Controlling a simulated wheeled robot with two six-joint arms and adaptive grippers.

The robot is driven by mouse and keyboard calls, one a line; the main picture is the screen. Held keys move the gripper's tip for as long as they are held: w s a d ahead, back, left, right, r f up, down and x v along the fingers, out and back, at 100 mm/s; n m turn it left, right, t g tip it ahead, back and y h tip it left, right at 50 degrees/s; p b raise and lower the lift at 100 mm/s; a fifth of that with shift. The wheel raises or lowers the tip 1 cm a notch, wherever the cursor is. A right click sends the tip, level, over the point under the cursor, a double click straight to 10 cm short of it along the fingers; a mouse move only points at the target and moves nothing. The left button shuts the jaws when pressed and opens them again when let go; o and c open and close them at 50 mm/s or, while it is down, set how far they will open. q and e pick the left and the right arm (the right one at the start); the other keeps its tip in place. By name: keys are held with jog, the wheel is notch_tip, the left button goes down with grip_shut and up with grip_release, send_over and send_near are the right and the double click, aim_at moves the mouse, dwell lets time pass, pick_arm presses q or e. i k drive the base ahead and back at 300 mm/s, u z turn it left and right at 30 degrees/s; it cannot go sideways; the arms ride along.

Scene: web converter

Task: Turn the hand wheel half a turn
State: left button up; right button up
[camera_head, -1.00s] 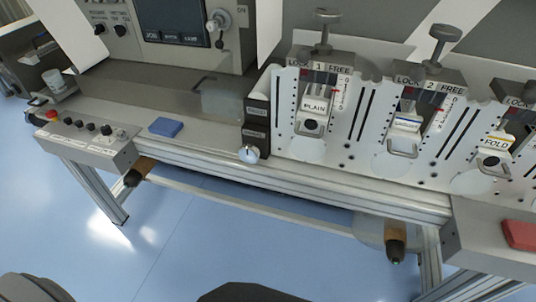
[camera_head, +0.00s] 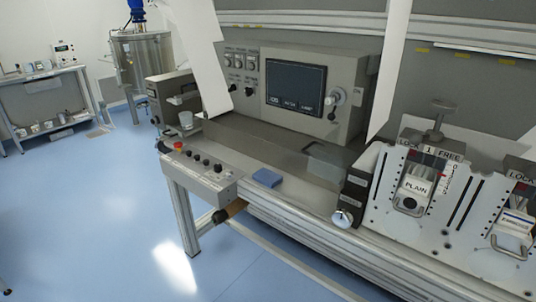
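A white round knob (camera_head: 343,217) also sits low on the dark block at the machine's front edge. Neither of my grippers is in view, and nothing touches the wheel.
The grey control cabinet (camera_head: 258,65) carries a screen (camera_head: 296,88). White web sheets (camera_head: 391,70) hang on both sides of it. A button panel with a red button (camera_head: 179,146) and a blue block (camera_head: 267,178) lie in front. Open blue floor (camera_head: 110,220) is at the left.

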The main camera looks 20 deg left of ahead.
aim_at(343, 218)
jog(key=u, duration=0.7)
jog(key=k, duration=1)
jog(key=u, duration=1.05)
jog(key=i, duration=1.45)
jog(key=z, duration=0.35)
jog(key=i, duration=1)
jog(key=z, duration=1.55)
jog(key=i, duration=0.8)
jog(key=z, duration=0.85)
